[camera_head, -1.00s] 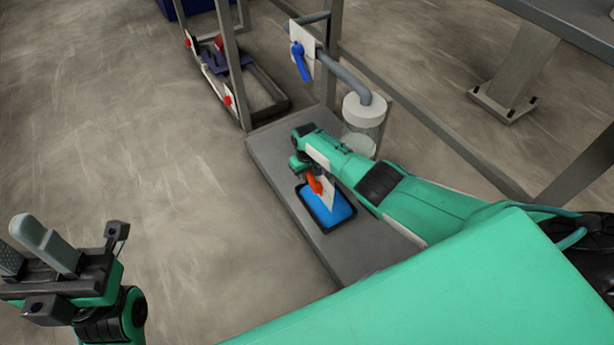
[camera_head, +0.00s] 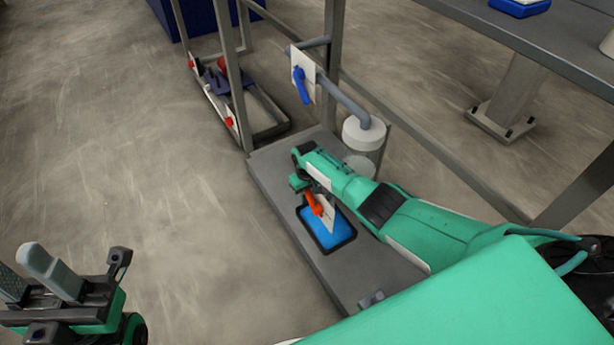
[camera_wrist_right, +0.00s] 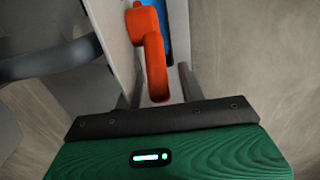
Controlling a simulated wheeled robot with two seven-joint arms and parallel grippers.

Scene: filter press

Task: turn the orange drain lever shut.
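The orange drain lever (camera_head: 314,204) sits on a pale plate (camera_head: 327,212) above a blue-filled tray (camera_head: 318,232) with a black rim. My right gripper (camera_head: 303,186) is at the lever, its fingers mostly hidden in the head view. In the right wrist view the lever (camera_wrist_right: 153,55) reaches down between the two grey fingers of this gripper (camera_wrist_right: 160,90). The fingers stand apart, with a narrow gap visible on the lever's right side; contact is unclear. My left gripper (camera_head: 32,275) is at the lower left over the floor, its fingers apart and empty.
A blue lever (camera_head: 302,85) on a white plate stands beyond, with a grey pipe (camera_head: 345,97) leading to a white-capped clear vessel (camera_head: 363,137). Grey frame posts (camera_head: 332,60) rise behind. A grey platform (camera_head: 284,205) carries the tray. The floor at left is clear.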

